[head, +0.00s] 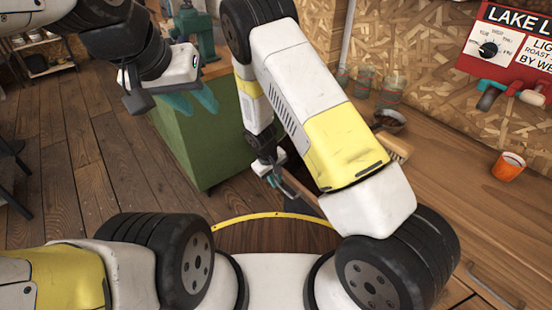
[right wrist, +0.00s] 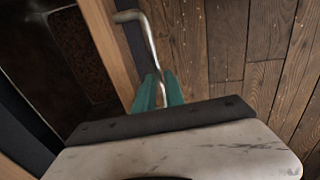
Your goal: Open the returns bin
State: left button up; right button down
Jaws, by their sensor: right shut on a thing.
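The returns bin (right wrist: 108,45) shows in the right wrist view as a wooden-edged box, with a dark interior and brown, grainy contents visible at the left. A bent metal handle (right wrist: 149,40) runs along its outer side. My right gripper (right wrist: 158,92) is shut on this handle, its teal fingers on either side of the rod. In the head view my right gripper (head: 273,180) is low beside the counter, and my own forearm hides much of the bin. My left gripper (head: 192,100) hangs empty at the upper left, with its teal fingers apart.
A green cabinet (head: 200,145) stands left of the bin. The wooden counter (head: 450,190) at the right holds an orange cup (head: 508,166), a brush (head: 398,147), a dark bowl (head: 389,121) and glasses. The plank floor (head: 75,170) at the left is mostly clear.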

jog(key=c, duration=1.5)
grip_release()
jog(key=shift+s+a+f, duration=0.5)
jog(key=shift+s, duration=0.15)
jog(key=shift+s+a+f, duration=0.45)
jog(key=shift+s, duration=0.15)
jog(key=w+d+v, duration=0.1)
jog(key=v, duration=0.8)
jog(key=shift+w+r, duration=0.35)
